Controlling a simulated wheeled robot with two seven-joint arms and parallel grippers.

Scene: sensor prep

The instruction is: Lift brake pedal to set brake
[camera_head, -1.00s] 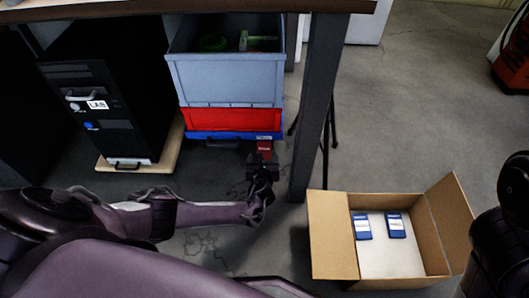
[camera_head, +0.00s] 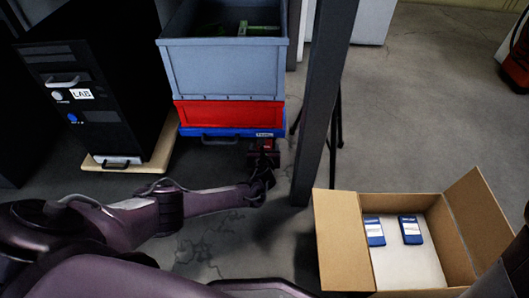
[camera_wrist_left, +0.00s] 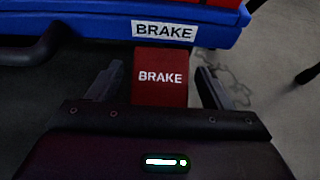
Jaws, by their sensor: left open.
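The red brake pedal (camera_wrist_left: 160,77) carries white BRAKE lettering in the left wrist view. It sticks out below the blue base (camera_wrist_left: 60,28), which has a white BRAKE label (camera_wrist_left: 165,32). The pedal also shows small in the head view (camera_head: 266,145). My left gripper (camera_wrist_left: 160,80) is open, with one finger on each side of the pedal; I cannot tell whether either finger touches it. In the head view the left gripper (camera_head: 264,160) is at the pedal, under the base's front right corner. My right gripper is not in view.
The base carries a red bin (camera_head: 228,113) and a grey bin (camera_head: 222,70). A black LAB computer (camera_head: 100,100) stands left on a wooden board. A grey table leg (camera_head: 322,110) is close right of the gripper. An open cardboard box (camera_head: 340,240) holds two blue-and-white packets.

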